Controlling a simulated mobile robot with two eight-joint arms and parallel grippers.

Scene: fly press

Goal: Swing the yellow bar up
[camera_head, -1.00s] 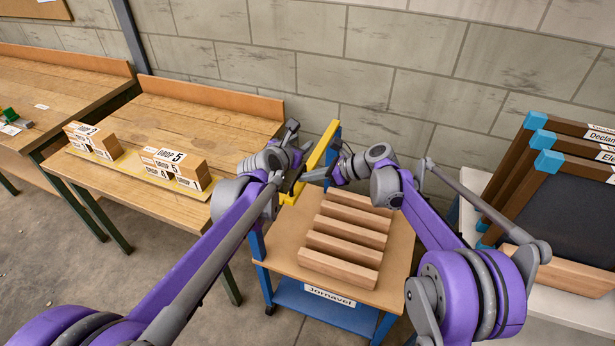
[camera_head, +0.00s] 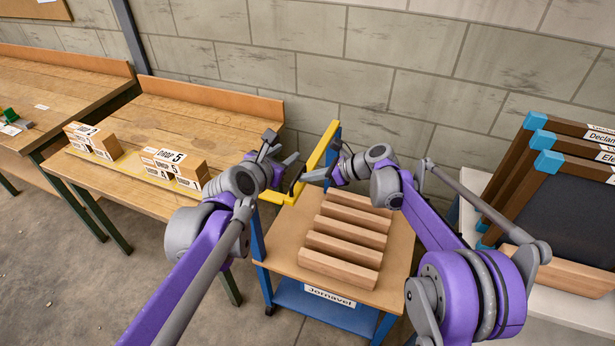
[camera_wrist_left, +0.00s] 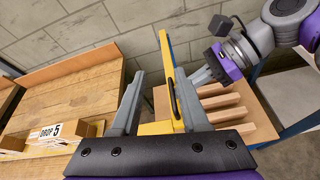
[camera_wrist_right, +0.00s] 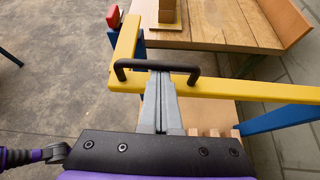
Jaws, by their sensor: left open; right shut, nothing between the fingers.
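The yellow bar (camera_head: 320,148) stands at the left side of a small cart, with a short yellow arm (camera_head: 273,197) at its near end. A black handle (camera_wrist_right: 155,66) is on the bar. My right gripper (camera_head: 318,175) is shut and empty. In the right wrist view its fingertips (camera_wrist_right: 160,78) are at the handle's middle; I cannot tell whether they touch it. My left gripper (camera_head: 281,148) is open, left of the bar. In the left wrist view the bar (camera_wrist_left: 168,68) shows beyond and between the fingers, nearer the right one; nothing is gripped.
The cart (camera_head: 275,243) has blue posts and several wooden strips (camera_head: 340,258) on top. A wooden bench (camera_head: 200,105) with labelled blocks (camera_head: 172,163) is at the left. Framed boards (camera_head: 560,190) stand at the right. A block wall (camera_head: 400,60) closes the back.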

